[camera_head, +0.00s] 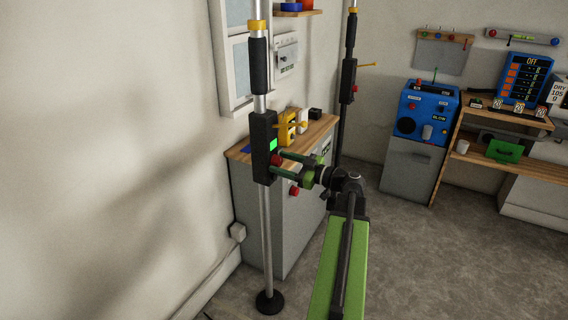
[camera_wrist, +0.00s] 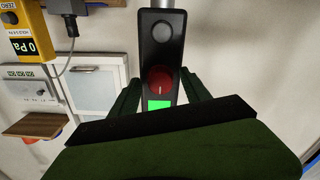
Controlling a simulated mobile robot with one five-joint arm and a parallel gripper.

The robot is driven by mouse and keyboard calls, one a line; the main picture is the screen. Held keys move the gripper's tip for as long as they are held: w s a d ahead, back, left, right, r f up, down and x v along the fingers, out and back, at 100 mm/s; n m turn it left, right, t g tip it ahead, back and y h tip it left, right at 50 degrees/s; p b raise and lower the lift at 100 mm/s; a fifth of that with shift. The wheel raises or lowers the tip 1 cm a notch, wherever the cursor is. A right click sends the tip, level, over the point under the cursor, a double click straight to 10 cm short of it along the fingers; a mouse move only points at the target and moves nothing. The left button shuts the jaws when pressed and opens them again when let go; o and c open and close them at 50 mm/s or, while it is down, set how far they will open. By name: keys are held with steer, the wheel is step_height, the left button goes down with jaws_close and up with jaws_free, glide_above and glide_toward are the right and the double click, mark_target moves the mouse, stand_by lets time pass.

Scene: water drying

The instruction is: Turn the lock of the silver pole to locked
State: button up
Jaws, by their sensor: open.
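The silver pole (camera_head: 266,225) stands upright at the left-centre on a round black foot. Its black lock box (camera_head: 262,135) carries a lit green screen (camera_head: 272,144) and a red knob (camera_head: 276,160). In the wrist view the red knob (camera_wrist: 161,80) shows a small pale mark, with the green screen (camera_wrist: 158,104) below it. My gripper (camera_head: 278,163) is open in front of the box, its green fingers on either side of the knob. The wrist view shows the open gripper (camera_wrist: 160,92) with gaps between its fingers and the knob. Contact is not visible.
A dark pole (camera_head: 345,110) with its own box stands behind. A grey cabinet with a wooden top (camera_head: 322,128) is close behind the silver pole. A blue machine (camera_head: 426,112) and a wooden desk (camera_head: 500,112) stand at the right. Open floor (camera_head: 410,270) lies at the lower right.

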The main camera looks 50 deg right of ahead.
jaws_close()
steer(key=shift+d, duration=0.1)
